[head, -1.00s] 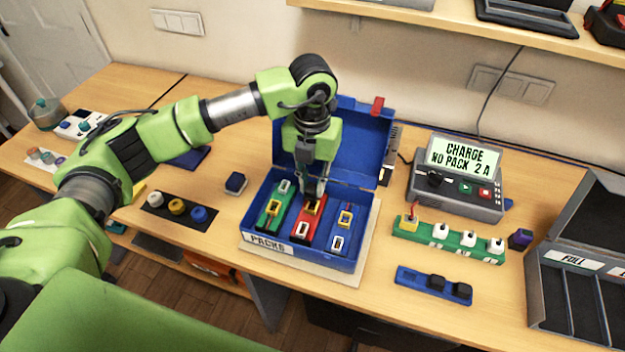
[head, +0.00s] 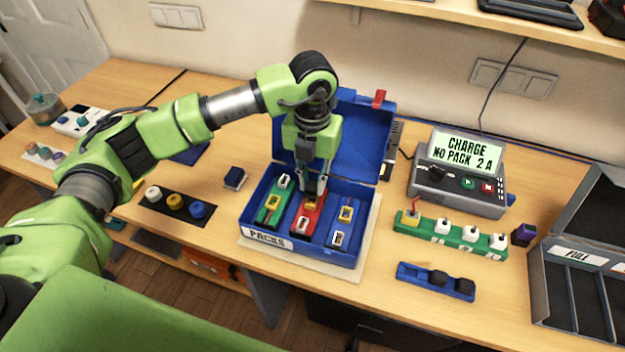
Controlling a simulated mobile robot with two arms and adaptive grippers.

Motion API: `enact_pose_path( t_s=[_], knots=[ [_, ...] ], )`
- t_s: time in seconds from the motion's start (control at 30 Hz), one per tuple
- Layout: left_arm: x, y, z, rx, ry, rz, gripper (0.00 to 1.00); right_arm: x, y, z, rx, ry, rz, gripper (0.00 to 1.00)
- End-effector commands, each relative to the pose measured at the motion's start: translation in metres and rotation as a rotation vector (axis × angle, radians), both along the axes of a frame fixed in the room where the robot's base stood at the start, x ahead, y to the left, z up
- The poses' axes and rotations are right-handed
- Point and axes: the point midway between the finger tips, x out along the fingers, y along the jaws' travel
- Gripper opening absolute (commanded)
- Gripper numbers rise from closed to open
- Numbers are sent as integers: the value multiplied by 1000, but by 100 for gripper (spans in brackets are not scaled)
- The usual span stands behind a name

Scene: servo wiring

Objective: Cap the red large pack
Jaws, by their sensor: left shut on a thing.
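The red pack (head: 299,232) lies in the middle of the blue PACKS box (head: 346,263), between a green pack (head: 266,222) and a blue pack (head: 340,225). It has a white connector (head: 302,225) near its front end and a yellow one behind it. My left gripper (head: 314,192) points straight down over the yellow connector end of the red pack. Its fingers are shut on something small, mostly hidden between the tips. I cannot tell whether it touches the pack. A blue strip (head: 408,273) holds two black caps (head: 451,284); its left place is empty. My right gripper is out of view.
The box lid (head: 350,135) stands open behind the gripper. A grey charger (head: 455,195) reads "CHARGE NO PACK 2 A". A green strip (head: 450,235) with several plugs and an open grey case (head: 560,300) stand right. A black strip of round pegs (head: 176,208) lies left.

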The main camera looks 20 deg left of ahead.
Motion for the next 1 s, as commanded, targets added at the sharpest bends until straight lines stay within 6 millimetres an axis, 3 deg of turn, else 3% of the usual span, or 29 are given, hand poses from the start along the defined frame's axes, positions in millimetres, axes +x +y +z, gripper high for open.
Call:
enact_pose_path(
  t_s=[1.0],
  knots=[
    [0, 1, 0, 0, 0, 0, 3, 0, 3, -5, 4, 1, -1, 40]
  ],
)
